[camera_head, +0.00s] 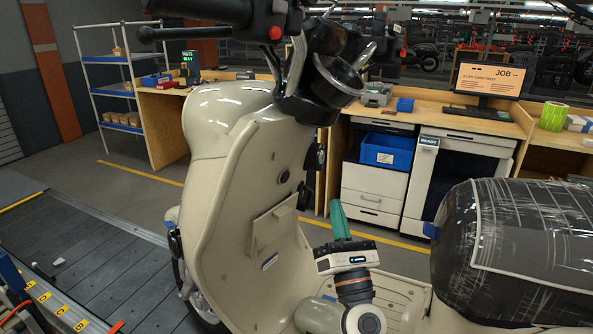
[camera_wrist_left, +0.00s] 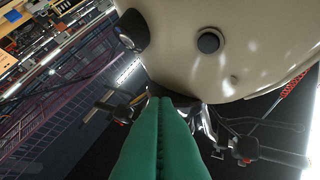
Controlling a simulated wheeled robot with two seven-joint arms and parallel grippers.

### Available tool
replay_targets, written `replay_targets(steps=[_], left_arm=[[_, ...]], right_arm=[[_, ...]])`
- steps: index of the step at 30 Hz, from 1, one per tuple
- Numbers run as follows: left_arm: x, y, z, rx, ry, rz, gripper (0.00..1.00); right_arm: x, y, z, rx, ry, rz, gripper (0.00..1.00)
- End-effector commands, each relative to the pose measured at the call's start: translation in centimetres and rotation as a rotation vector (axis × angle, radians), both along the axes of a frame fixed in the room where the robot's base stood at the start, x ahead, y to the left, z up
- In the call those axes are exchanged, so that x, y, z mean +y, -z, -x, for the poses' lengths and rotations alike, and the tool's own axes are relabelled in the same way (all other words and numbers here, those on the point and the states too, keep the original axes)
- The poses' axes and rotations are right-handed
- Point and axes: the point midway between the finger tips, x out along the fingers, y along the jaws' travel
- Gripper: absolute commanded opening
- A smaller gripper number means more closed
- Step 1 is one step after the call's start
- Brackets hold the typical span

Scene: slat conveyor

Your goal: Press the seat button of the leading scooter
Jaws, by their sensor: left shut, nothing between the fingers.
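The cream scooter (camera_head: 212,150) stands on the slat conveyor, its inner leg shield facing me. A round dark button (camera_head: 284,176) sits on that shield, above a square flap (camera_head: 270,228). My left gripper (camera_head: 337,206) points up in front of the shield, right of the button and lower, apart from it. Its green fingers are shut and empty. In the left wrist view the shut fingers (camera_wrist_left: 168,102) point towards the handlebar area; a round black button (camera_wrist_left: 208,42) shows on the cream panel above them, with a black cylinder (camera_wrist_left: 132,30) to its left. My right gripper is out of view.
The handlebar (camera_head: 330,70) overhangs the shield. The seat (camera_head: 520,245), wrapped in dark film, is at the right. Behind stand a workbench with a monitor (camera_head: 488,80), a blue bin (camera_head: 387,151) and a shelf rack (camera_head: 112,85). Conveyor slats (camera_head: 95,260) are mostly bare at left.

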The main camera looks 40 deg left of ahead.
Motion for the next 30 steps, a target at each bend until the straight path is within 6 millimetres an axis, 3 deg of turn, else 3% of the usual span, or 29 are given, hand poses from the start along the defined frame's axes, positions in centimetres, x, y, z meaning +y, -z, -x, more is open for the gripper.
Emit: replay_targets(steps=[14,25,30], left_arm=[[0.7,-0.7,0.0,-0.011,-0.003,0.016,0.0],[5.6,-1.8,0.3,-0.007,-0.002,0.009,0.0],[7.4,-1.8,0.4,-0.006,-0.001,0.011,0.0]], right_arm=[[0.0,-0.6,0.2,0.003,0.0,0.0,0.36],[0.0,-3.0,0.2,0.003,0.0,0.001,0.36],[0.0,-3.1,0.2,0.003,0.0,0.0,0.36]])
